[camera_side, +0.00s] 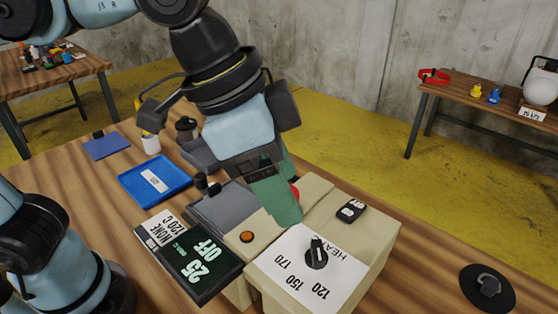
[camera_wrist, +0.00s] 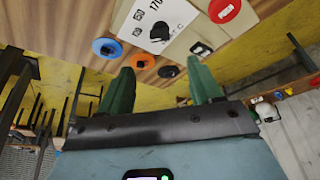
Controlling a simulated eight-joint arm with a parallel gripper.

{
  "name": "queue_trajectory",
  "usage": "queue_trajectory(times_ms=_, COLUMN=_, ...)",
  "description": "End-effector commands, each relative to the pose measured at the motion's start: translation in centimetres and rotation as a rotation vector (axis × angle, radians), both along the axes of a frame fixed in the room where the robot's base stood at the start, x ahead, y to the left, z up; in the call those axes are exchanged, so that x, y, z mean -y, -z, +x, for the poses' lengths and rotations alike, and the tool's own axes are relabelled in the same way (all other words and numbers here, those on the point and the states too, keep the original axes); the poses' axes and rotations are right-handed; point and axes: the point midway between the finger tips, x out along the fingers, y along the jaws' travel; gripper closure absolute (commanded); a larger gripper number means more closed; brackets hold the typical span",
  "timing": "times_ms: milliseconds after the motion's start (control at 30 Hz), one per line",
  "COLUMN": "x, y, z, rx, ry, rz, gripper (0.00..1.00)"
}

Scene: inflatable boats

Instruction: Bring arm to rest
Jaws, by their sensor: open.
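My gripper (camera_side: 278,205) has two green fingers, which hang over the beige machine (camera_side: 377,245) in the side view. One finger largely hides the other there. In the wrist view my gripper (camera_wrist: 161,85) shows its fingers well apart, with nothing held between them. The machine has a black dial (camera_side: 317,254) on a white panel marked 120, 150 and 170, an orange button (camera_side: 247,237), and a black display (camera_side: 201,262) reading 25 and OFF. My fingers hide part of the machine's middle and part of a red piece behind them. I cannot tell whether the fingertips touch the machine.
A blue tray (camera_side: 154,181) with a white label, a dark blue pad (camera_side: 107,147) and a white cup (camera_side: 151,144) sit left on the wooden table. A black round piece (camera_side: 487,287) lies at right. Another table (camera_side: 500,105) stands behind. Bare wood shows right of the machine.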

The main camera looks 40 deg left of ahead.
Motion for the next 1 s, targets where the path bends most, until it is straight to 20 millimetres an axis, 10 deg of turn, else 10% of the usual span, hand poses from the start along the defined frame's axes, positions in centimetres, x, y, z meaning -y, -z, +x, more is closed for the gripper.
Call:
queue_trajectory(times_ms=467, x=-1.9, y=0.9, z=1.3, rx=0.015, ry=-0.07, rz=-0.012, gripper=0.36)
queue_trajectory(times_ms=1000, x=-20.7, y=10.7, z=5.7, rx=0.194, ry=-0.704, rz=-0.086, gripper=0.36)
